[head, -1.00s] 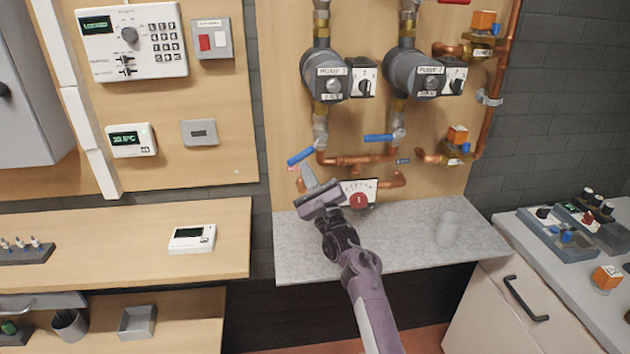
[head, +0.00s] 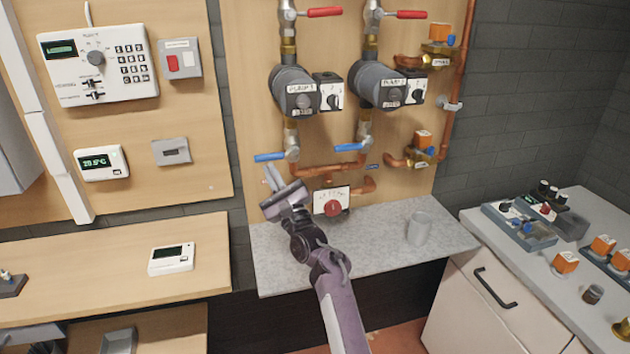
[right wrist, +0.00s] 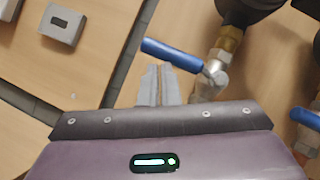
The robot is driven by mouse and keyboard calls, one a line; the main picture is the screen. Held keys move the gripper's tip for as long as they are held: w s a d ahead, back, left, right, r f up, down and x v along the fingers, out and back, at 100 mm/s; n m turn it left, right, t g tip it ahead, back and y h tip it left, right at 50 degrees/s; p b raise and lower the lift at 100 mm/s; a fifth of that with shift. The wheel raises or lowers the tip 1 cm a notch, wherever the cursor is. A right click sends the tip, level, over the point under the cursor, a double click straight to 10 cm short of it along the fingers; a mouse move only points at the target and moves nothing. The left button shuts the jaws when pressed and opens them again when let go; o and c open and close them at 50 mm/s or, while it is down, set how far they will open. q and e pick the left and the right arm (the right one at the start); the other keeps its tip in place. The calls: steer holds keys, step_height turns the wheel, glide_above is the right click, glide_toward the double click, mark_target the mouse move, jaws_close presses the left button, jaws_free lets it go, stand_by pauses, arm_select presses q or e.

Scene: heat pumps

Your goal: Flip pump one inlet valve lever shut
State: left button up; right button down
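The pump one inlet valve lever (head: 270,156) is blue and lies nearly level, pointing left from its valve below pump one (head: 296,93). In the right wrist view the blue lever (right wrist: 172,53) slants across just beyond my fingertips. My right gripper (head: 270,172) is just below the lever, with its fingers together and nothing between them. In the right wrist view the fingertips (right wrist: 159,68) sit at the lever's lower edge; I cannot tell if they touch. My left gripper is not in view.
A second blue lever (head: 349,147) sits to the right below pump two (head: 380,87). Red levers (head: 322,12) are above the pumps. A red knob (head: 333,208) is on a plate below. A grey cup (head: 420,229) stands on the grey shelf (head: 385,250).

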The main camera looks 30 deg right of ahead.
steer(key=shift+a+r, duration=0.3)
steer(key=shift+r, duration=0.15)
steer(key=shift+s+a+f+p, duration=0.1)
steer(key=shift+s+f+p, duration=0.15)
steer(key=shift+f+p, duration=0.1)
steer(key=p+v, duration=0.2)
steer(key=v, duration=0.5)
steer(key=shift+d+f, duration=0.3)
steer(key=shift+d, duration=0.05)
steer(key=shift+s, duration=0.1)
